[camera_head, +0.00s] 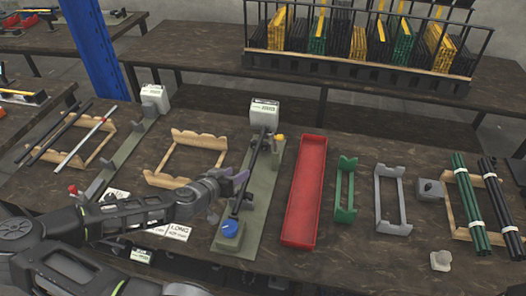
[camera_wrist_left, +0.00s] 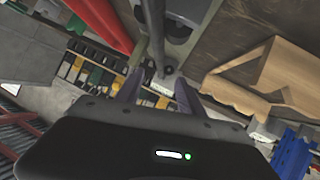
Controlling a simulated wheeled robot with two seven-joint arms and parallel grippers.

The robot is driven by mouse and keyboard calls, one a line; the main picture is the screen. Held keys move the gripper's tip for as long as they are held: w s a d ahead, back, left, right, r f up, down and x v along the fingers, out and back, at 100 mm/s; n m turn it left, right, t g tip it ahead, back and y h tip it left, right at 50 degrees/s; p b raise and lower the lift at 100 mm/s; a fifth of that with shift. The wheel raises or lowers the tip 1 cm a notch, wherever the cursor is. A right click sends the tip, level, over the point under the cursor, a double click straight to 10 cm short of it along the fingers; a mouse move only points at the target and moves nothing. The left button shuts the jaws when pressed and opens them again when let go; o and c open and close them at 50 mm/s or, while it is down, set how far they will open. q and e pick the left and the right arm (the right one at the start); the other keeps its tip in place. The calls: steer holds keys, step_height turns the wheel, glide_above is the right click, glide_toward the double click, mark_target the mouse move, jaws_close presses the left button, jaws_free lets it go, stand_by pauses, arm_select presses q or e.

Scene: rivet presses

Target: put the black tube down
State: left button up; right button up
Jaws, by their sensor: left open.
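A black tube (camera_head: 254,160) lies lengthwise along the middle press (camera_head: 261,205), which has a green-grey base, a pale head at the back and a blue knob at the front. My left gripper (camera_head: 238,182) is at the tube's middle, coming from the left, with its jaws open. In the left wrist view the black tube (camera_wrist_left: 152,28) runs down between the two spread fingers (camera_wrist_left: 158,88), with gaps to both sides. The tube's exact contact with the press supports is too small to tell. My right gripper is not in view.
A red tray (camera_head: 305,190), a green stand (camera_head: 345,190) and a grey stand (camera_head: 391,198) stand to the right. An empty wooden rack (camera_head: 186,157) is left of the press. Bundled green tubes (camera_head: 468,200) and black tubes (camera_head: 497,205) lie far right. A second press (camera_head: 128,150) is left.

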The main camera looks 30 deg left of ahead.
mark_target(252, 165)
arm_select(q)
steer(key=shift+r, duration=0.1)
steer(key=x, duration=0.2)
steer(key=shift+w, duration=0.35)
stand_by(0.3)
